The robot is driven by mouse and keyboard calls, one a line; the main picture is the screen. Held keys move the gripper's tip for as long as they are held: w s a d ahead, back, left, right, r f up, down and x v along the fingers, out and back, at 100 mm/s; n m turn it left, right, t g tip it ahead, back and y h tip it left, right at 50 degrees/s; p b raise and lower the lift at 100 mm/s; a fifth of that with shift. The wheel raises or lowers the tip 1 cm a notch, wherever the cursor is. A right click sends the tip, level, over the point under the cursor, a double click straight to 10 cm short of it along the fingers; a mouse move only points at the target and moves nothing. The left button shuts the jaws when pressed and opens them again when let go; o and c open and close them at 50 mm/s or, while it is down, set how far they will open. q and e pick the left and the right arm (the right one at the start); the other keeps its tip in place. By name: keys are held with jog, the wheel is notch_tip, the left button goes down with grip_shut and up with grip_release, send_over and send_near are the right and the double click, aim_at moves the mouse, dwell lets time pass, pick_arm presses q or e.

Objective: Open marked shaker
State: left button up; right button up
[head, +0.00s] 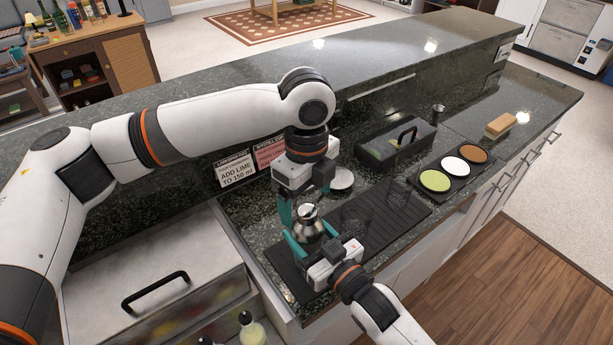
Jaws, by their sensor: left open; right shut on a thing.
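A silver metal shaker (308,228) stands upright on the black bar mat (395,222). My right gripper (306,243) comes in from the lower right and is shut on the shaker's body. My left gripper (303,205) points down over the shaker's top, with its teal fingers open around or just above the cap; I cannot tell whether they touch it. The shaker's lower part is partly hidden by the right gripper. I cannot make out a mark on it.
Clear glasses (356,220) stand on the mat close to the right gripper. A black caddy (396,145), a tray with coloured rounds (463,160) and a wooden-topped brush (501,125) lie farther right. Two signs (236,168) lean against the raised ledge. A steel lid (150,265) covers the left.

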aim_at(307, 209)
pick_arm(q)
notch_tip(307, 209, down, 6)
jog(key=shift+f, duration=0.25)
jog(key=c, duration=1.2)
jog(key=shift+r, duration=0.15)
jog(key=shift+r, duration=1.05)
jog(key=shift+r, duration=0.1)
jog(key=shift+r, duration=1.9)
pick_arm(e)
jog(key=o, duration=1.5)
jog(key=shift+c, duration=0.2)
